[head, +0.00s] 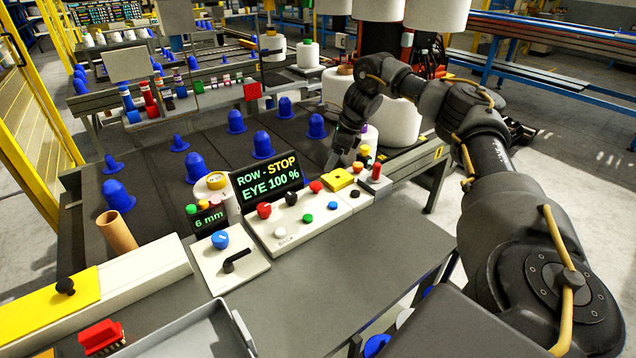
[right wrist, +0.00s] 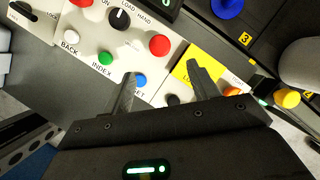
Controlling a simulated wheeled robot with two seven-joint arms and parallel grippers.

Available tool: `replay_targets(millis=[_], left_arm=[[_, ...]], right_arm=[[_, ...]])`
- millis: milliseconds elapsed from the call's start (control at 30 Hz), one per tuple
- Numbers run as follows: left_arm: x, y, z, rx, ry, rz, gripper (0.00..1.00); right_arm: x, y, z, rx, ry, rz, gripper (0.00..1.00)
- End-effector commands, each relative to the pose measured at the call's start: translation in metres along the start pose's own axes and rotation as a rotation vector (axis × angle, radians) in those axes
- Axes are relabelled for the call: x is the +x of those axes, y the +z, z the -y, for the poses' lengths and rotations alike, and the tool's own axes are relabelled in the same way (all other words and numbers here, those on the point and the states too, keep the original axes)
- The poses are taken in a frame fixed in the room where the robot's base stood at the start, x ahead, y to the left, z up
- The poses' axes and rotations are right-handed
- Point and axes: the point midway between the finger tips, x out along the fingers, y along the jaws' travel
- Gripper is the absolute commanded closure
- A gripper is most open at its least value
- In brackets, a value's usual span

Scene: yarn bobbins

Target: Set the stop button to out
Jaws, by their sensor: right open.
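The control panel (head: 262,237) has two red buttons: the left one (head: 264,210) and the right one (head: 316,187). I cannot read a stop label, nor tell whether either button is in or out. The left red button (right wrist: 82,3) is cut by the top edge of the right wrist view; the right red button (right wrist: 159,45) shows whole, beyond my fingertips. My right gripper (head: 340,160) is open and empty, over the panel's right end; in its wrist view the fingers (right wrist: 160,72) point toward the right red button without touching it. My left gripper is not in view.
The display (head: 267,178) reads "ROW - STOP" and "EYE 100 %". A black knob (head: 291,198) and green (head: 307,218), blue (head: 332,205) and white (head: 280,232) buttons share the panel. A yellow box (head: 340,179) and a red post (head: 376,172) stand close right. Blue cones (head: 262,145) stand behind.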

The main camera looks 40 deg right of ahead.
Motion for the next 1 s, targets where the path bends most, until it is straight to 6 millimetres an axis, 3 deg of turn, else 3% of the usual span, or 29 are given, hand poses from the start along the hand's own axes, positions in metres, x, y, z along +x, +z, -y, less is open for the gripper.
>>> replay_targets(millis=[300, 500, 900, 1000], left_arm=[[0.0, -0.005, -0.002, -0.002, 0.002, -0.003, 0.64], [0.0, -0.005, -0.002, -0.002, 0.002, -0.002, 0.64], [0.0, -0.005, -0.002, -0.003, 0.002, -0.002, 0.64], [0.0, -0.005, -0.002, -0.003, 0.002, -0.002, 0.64]], right_arm=[[0.061, 0.001, -0.001, -0.002, 0.003, -0.004, 0.41], [0.086, 0.003, -0.001, -0.003, 0.002, -0.001, 0.41], [0.095, 0.003, -0.001, -0.003, 0.001, 0.0, 0.41], [0.095, 0.003, -0.001, -0.003, 0.001, 0.0, 0.51]])
